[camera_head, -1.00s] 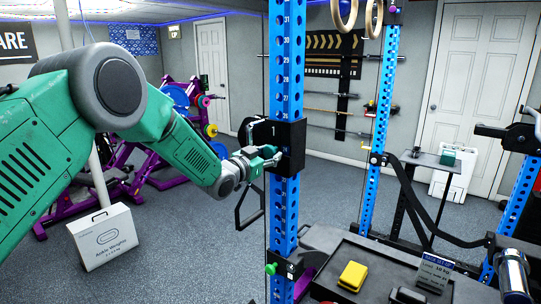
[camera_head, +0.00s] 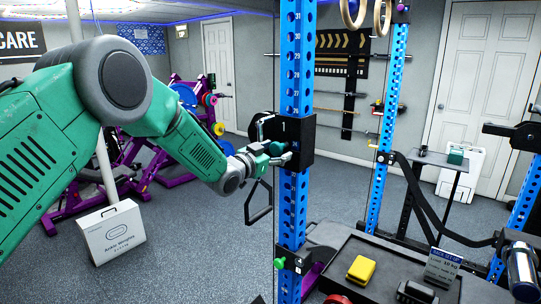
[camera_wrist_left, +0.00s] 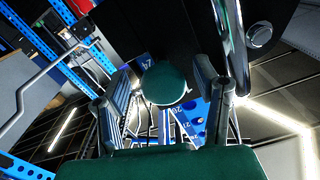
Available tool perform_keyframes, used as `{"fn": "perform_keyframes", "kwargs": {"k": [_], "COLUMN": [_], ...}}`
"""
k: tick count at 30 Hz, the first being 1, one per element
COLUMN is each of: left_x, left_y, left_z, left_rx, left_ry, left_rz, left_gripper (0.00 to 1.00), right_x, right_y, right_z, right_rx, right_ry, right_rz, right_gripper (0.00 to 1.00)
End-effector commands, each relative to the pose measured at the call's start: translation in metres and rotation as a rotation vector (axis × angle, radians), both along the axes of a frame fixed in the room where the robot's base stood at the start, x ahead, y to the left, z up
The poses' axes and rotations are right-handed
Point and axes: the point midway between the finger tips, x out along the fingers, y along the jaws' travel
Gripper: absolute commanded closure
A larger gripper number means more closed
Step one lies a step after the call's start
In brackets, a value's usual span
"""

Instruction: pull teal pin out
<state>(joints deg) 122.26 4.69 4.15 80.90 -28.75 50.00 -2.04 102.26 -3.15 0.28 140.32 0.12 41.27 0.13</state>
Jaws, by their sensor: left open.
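The teal pin (camera_head: 277,148) shows as a round dark teal knob at the side of a black carriage (camera_head: 301,142) on the blue upright. In the left wrist view the teal pin's knob (camera_wrist_left: 166,84) is large and central, face toward me. My left gripper (camera_head: 273,144) is open at the pin, its fingers on either side of the knob. Whether the fingers touch it I cannot tell. The pin's shaft is hidden behind the knob. My right gripper is not in view.
A lower green knob (camera_head: 280,263) sits on the same blue upright (camera_head: 292,210). A black bent handle (camera_head: 259,205) hangs below my gripper. A black tray (camera_head: 390,258) with a yellow block (camera_head: 361,269) stands to the right. Open floor lies left of the upright.

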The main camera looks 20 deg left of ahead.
Motion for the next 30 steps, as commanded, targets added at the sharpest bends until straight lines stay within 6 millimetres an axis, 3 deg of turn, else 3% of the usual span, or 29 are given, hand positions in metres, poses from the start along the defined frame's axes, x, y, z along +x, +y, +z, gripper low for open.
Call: {"fn": "perform_keyframes", "kwargs": {"k": [5, 18, 30], "left_x": [-0.020, -0.098, -0.112], "left_y": [0.007, 0.033, 0.037], "left_z": [0.002, 0.001, 0.001], "left_rx": [-0.001, 0.002, 0.002], "left_ry": [0.001, 0.001, 0.000], "left_rz": [0.002, 0.002, 0.001], "left_gripper": [0.44, 0.44, 0.44], "right_x": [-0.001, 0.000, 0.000], "right_y": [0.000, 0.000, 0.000], "right_z": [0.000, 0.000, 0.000], "right_rx": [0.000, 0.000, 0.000], "right_ry": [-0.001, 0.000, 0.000], "right_rz": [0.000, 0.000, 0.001], "right_gripper": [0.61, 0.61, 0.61]}}
